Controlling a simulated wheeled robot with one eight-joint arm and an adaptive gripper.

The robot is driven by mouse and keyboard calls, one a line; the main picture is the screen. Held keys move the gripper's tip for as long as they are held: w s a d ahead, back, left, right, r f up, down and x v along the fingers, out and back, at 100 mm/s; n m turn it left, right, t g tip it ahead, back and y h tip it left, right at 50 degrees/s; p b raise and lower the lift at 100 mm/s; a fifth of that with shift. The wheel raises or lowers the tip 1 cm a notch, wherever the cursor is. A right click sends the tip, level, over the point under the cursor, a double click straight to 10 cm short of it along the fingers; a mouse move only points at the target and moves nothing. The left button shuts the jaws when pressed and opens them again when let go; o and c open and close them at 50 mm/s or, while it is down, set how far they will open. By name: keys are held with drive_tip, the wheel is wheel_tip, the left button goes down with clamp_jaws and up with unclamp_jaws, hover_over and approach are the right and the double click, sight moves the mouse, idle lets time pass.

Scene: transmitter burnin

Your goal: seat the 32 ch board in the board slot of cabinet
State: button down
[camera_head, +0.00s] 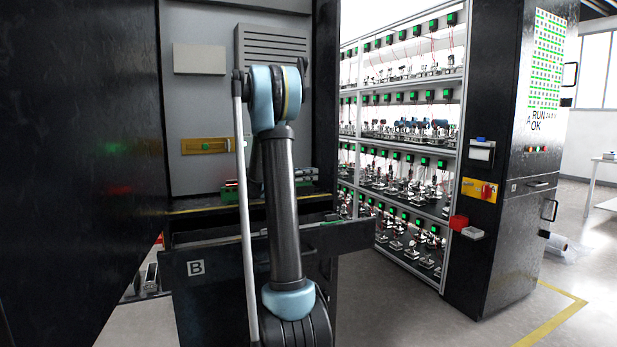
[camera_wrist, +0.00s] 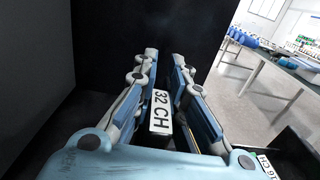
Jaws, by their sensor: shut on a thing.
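In the wrist view, my gripper (camera_wrist: 165,62) is shut on the 32 ch board. The board's white "32 CH" label (camera_wrist: 160,112) shows between the fingers, and much of the board is hidden by them. In the head view the gripper and board are hidden behind my arm. The cabinet (camera_head: 205,100) stands open at the left of that view, with a grey back panel. A brass-coloured strip (camera_head: 207,146) is on the panel; I cannot tell whether it is the board slot.
A dark bin front marked "B" (camera_head: 196,267) stands before the cabinet. Green-edged parts (camera_head: 230,190) sit on a ledge inside. A large dark panel (camera_head: 75,150) fills the left. Racks of small devices (camera_head: 400,130) stand at right. A second label (camera_wrist: 267,165) lies at the wrist view's lower right.

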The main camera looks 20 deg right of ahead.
drive_tip(key=shift+a+f, duration=0.15)
drive_tip(key=shift+f, duration=0.05)
drive_tip(key=c, duration=1.6)
unclamp_jaws()
drive_tip(key=shift+o, duration=0.2)
drive_tip(key=shift+w+f, duration=0.1)
drive_tip(key=shift+w, duration=0.1)
wheel_tip(320, 180, up, 10)
drive_tip(key=shift+s, duration=0.2)
